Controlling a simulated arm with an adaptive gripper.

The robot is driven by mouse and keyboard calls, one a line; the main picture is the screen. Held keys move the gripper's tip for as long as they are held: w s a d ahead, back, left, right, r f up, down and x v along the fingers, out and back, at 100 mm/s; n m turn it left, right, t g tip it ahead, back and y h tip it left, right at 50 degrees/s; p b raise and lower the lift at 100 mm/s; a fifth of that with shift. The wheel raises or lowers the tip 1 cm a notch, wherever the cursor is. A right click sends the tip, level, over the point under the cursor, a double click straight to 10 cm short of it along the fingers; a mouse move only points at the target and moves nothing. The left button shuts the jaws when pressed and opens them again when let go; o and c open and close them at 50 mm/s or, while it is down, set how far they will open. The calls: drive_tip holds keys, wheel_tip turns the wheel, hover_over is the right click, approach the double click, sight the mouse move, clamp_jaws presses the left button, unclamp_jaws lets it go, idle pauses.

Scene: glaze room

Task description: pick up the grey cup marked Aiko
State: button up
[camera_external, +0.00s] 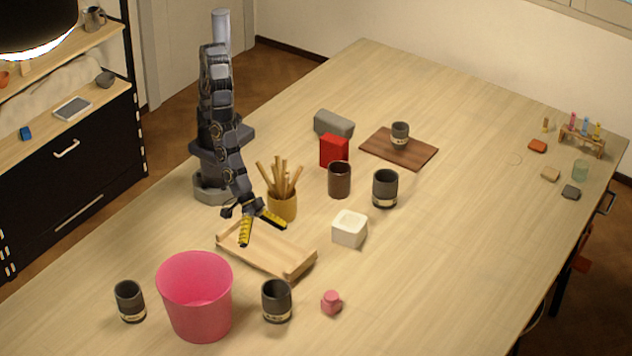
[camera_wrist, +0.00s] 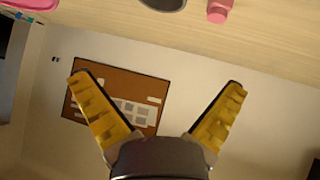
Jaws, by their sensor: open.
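Several dark grey cups with pale label bands stand upright on the table: one (camera_external: 130,301) left of the pink bucket, one (camera_external: 276,300) right of it, one (camera_external: 385,187) near the middle. A smaller grey cup (camera_external: 400,134) stands on the brown board. The names on the bands are too small to read, so I cannot tell which is Aiko's. My gripper (camera_external: 263,235) is open and empty, above the wooden tray and apart from every cup. In the wrist view my gripper (camera_wrist: 157,82) has its yellow fingers spread, with part of a grey cup (camera_wrist: 163,4) at the top edge.
The pink bucket (camera_external: 195,295), wooden tray (camera_external: 270,262), pot of sticks (camera_external: 283,204), white block (camera_external: 350,229), brown cup (camera_external: 339,180), red box (camera_external: 334,151) and small pink object (camera_external: 331,302) stand around my gripper. The table's right half is mostly clear.

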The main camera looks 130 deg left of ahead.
sight(267, 282)
drive_tip(key=d+f+t, duration=0.1)
drive_tip(key=f, duration=0.2)
drive_tip(key=w+d+f+t+y, duration=0.1)
drive_tip(key=f+t, duration=0.1)
drive_tip(key=f, duration=0.2)
drive_tip(key=d+f+t, duration=0.1)
drive_tip(key=f, duration=0.3)
drive_tip(key=shift+w+y, duration=0.15)
drive_tip(key=shift+y, duration=0.15)
drive_tip(key=x, duration=0.4)
drive_tip(key=shift+w+d, duration=0.1)
drive_tip(key=shift+w, duration=0.2)
drive_tip(key=c, duration=1)
